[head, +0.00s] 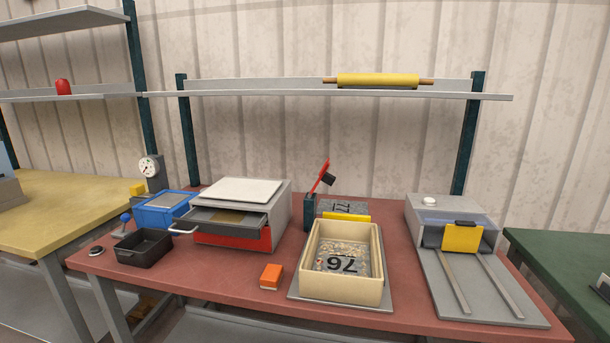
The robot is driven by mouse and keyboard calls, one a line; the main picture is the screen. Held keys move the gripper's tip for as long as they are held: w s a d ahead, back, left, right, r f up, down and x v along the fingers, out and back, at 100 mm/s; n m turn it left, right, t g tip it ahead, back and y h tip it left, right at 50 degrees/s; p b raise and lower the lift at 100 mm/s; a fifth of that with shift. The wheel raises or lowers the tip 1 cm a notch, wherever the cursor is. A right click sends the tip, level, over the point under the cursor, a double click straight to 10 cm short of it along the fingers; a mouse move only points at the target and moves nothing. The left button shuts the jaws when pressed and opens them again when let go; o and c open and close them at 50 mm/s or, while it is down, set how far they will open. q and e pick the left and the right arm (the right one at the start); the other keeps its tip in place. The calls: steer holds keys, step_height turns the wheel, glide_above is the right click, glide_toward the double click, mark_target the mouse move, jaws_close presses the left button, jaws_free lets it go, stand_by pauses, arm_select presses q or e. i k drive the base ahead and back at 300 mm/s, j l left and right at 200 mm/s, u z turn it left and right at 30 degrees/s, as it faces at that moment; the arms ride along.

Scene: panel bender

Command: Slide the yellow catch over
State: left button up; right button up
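A yellow plate (462,238) with a dark grip on its top edge stands at the front of a grey machine (425,208) on the right of the bench; it may be the yellow catch. Two rails run forward from below it along a flat grey bed (475,290). Another yellow strip (347,217) sits behind the cream tray (315,285), and its lower part is hidden. I cannot tell for sure which yellow part is the catch. Neither of my grippers is in view.
The red bench (230,288) also bears an orange block (271,276), a black bin (143,246), a grey-and-red unit with an open drawer (230,218), a blue box (163,208) and a red-handled lever (320,178). A shelf with a yellow roller (378,80) runs above.

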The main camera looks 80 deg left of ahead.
mark_target(139, 189)
steer(key=u, duration=3.9)
steer(key=i+j+z, duration=0.1)
steer(key=z, duration=0.35)
steer(key=j+z, duration=0.2)
steer(key=z, duration=0.25)
steer(key=j+z, duration=0.15)
steer(key=z, duration=0.3)
steer(key=j+z, duration=0.2)
steer(key=j, duration=0.35)
steer(key=j+z, duration=0.15)
steer(key=j, duration=0.45)
steer(key=k+j+z, duration=0.2)
steer(key=j, duration=0.35)
steer(key=j+z, duration=0.15)
steer(key=j, duration=0.4)
